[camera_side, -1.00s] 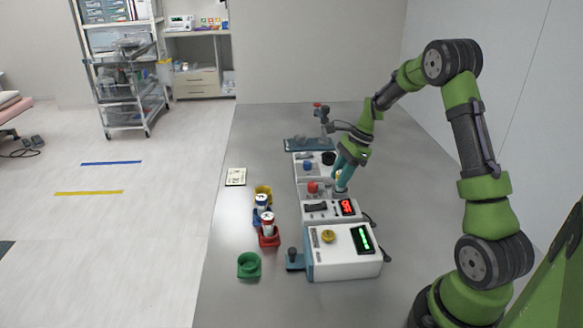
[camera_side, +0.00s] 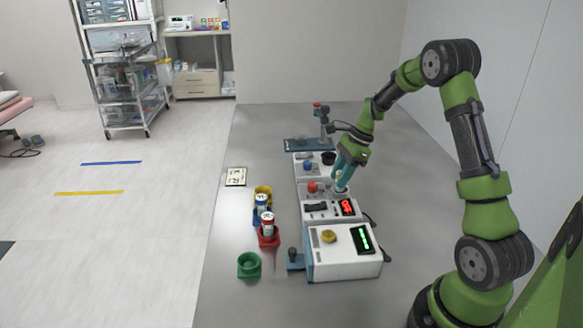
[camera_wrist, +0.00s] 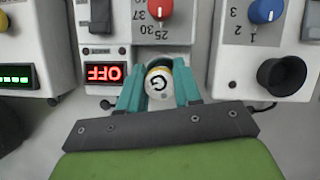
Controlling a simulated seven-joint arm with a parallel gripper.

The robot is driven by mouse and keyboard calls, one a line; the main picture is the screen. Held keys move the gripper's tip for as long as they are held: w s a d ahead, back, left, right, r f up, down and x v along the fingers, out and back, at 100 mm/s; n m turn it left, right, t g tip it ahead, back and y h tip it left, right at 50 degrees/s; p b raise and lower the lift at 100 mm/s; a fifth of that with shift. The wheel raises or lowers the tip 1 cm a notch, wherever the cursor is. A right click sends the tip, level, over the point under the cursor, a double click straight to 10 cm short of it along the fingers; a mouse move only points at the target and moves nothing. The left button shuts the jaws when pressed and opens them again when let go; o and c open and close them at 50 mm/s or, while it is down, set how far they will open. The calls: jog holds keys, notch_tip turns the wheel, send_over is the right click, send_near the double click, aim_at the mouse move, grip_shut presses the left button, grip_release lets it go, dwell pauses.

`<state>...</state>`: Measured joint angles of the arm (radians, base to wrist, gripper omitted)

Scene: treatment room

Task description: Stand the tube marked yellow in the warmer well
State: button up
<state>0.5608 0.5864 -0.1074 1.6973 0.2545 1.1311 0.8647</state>
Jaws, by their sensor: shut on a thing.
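My gripper (camera_wrist: 160,92) is shut on a tube (camera_wrist: 158,82) with a white top, a dark ring letter and a yellow band. The tube is upright between the teal fingers, at the warmer's round well (camera_wrist: 159,62), whose dark rim shows just behind it. In the side view my gripper (camera_side: 343,178) is low over the warmer (camera_side: 318,211), behind its red display. The fingers hide most of the tube there, and I cannot tell how deep it sits in the well.
The warmer has a red knob (camera_side: 312,187) and a display (camera_wrist: 105,73) reading OFF. A blue-knobbed unit (camera_wrist: 263,40) and a white unit with a green display (camera_side: 345,252) flank it. Yellow (camera_side: 263,190), red (camera_side: 268,238) and green (camera_side: 249,265) holders stand left.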

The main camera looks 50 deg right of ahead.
jog(key=shift+f, duration=0.55)
jog(key=o, duration=0.7)
jog(key=shift+o, duration=0.2)
jog(key=v, duration=1.1)
jog(key=s+a+r+n+t, duration=0.1)
jog(key=s+a+r+n, duration=0.2)
jog(key=a+n, duration=0.4)
jog(key=s+a+r+n+t+h, duration=0.1)
jog(key=s+a+r+n+t, duration=0.1)
jog(key=s+a+n, duration=0.4)
jog(key=s+a+r+n+t, duration=0.1)
jog(key=s+a+r+n, duration=0.3)
jog(key=a+n, duration=0.4)
jog(key=s+a, duration=0.1)
jog(key=a, duration=0.5)
jog(key=shift+t+h, duration=0.3)
jog(key=shift+h, duration=0.1)
